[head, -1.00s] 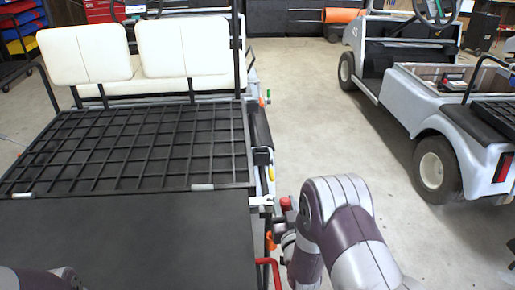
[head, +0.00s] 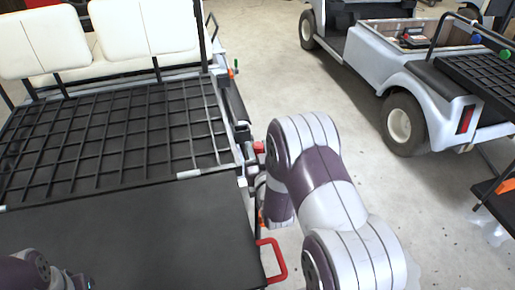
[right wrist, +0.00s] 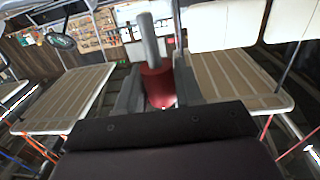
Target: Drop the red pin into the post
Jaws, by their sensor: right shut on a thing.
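The red pin (right wrist: 150,42) shows in the right wrist view, with a grey shaft and a red head. My right gripper (right wrist: 158,88) is shut on its red head, with dark fingers on both sides. In the head view a bit of the red head (head: 259,147) shows beside the cart's rear corner, and my right arm hides most of the gripper. A dark upright (head: 242,136) stands at that corner beside the pin; I cannot tell whether it is the post. My left arm shows only at the lower left, its gripper out of the picture.
The cart has a black rack (head: 110,135), a flat black deck (head: 130,235) and white seats (head: 155,27). A red handle (head: 275,262) sticks out from its right side. A second cart (head: 410,70) stands at the right, with clear floor between.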

